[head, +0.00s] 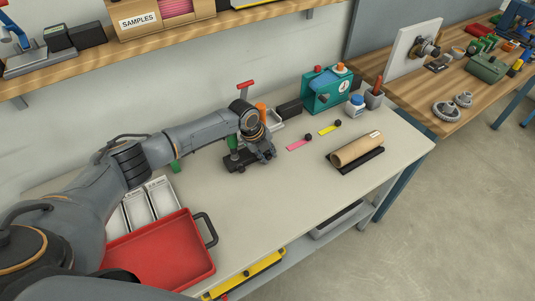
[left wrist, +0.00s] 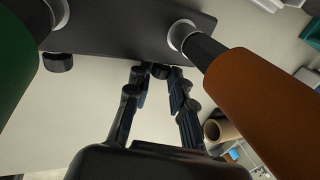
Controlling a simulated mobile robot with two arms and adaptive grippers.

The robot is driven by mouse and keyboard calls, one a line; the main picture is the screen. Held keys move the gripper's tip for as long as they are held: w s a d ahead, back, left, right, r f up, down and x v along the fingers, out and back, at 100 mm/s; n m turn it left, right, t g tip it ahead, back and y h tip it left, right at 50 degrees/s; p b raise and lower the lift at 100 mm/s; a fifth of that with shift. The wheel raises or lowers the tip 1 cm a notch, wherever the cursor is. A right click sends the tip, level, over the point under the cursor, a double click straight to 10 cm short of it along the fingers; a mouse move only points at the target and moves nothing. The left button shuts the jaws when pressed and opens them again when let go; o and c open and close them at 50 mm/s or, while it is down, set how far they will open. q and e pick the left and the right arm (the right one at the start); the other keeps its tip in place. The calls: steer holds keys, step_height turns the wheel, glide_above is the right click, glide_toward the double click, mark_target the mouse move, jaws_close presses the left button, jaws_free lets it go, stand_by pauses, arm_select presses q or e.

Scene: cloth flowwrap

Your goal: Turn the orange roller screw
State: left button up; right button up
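The orange roller screw (head: 261,109) shows behind my left gripper in the head view, partly hidden by it. In the left wrist view the orange roller (left wrist: 265,105) is large at the right, on a metal collar over a dark plate (left wrist: 120,38). A green roller (head: 233,143) stands to its left; it also fills the left edge of the left wrist view (left wrist: 22,55). My left gripper (left wrist: 157,75) has its fingers apart, between the two rollers, with nothing clearly held. In the head view the left gripper (head: 262,152) is over the dark base. My right gripper is not seen.
A red tray (head: 165,262) lies at the front left beside white bins (head: 138,208). A tan roll (head: 357,149) lies on a black base at the right. Pink (head: 298,144) and yellow (head: 328,130) strips lie nearby. The table's front middle is clear.

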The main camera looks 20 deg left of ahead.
mark_target(267, 157)
arm_select(q)
steer(key=shift+o, duration=1.4)
step_height(267, 157, up, 10)
